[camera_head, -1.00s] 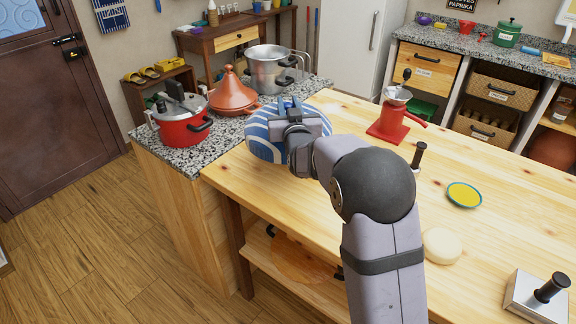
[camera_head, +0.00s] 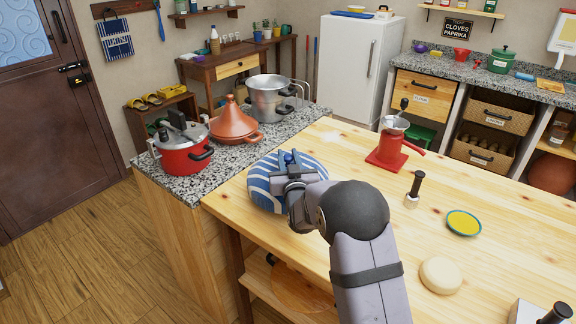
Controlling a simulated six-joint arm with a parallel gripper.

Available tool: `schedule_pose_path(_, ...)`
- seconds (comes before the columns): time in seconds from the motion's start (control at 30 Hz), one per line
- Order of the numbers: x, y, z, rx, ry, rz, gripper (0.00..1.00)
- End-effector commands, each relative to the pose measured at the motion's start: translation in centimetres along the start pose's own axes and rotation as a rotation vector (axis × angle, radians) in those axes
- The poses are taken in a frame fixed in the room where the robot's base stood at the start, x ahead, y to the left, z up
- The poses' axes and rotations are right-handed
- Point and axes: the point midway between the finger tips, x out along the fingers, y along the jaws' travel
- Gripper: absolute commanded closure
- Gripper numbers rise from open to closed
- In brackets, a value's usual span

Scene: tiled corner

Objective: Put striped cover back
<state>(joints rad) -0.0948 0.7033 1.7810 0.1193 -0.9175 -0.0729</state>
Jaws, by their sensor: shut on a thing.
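The striped cover (camera_head: 262,183) is a round blue-and-white piece with a blue knob (camera_head: 288,157) on top. It shows at the left end of the wooden table, close to the granite counter. My gripper (camera_head: 289,164) is over the cover and shut on it at the knob. The gripper and wrist hide the cover's middle and right front. I cannot tell whether the cover's underside touches anything, and no vessel shows beneath it.
The granite counter (camera_head: 232,165) beside the table holds a red pressure cooker (camera_head: 186,158), a terracotta tagine (camera_head: 234,126) and a steel pot (camera_head: 268,103). A red grinder (camera_head: 389,148), a dark-handled tool (camera_head: 414,188), a yellow dish (camera_head: 463,223) and a pale round (camera_head: 440,275) stand on the table, with bare wood between.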

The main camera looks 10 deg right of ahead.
Motion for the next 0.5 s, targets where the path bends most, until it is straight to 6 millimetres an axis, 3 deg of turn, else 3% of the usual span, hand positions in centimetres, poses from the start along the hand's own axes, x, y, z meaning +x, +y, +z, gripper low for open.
schedule_pose_path(0.23,0.0,0.0,2.7,0.001,0.000,0.000,1.00)
schedule_pose_path(0.5,0.0,0.0,3.0,0.001,0.002,0.000,1.00)
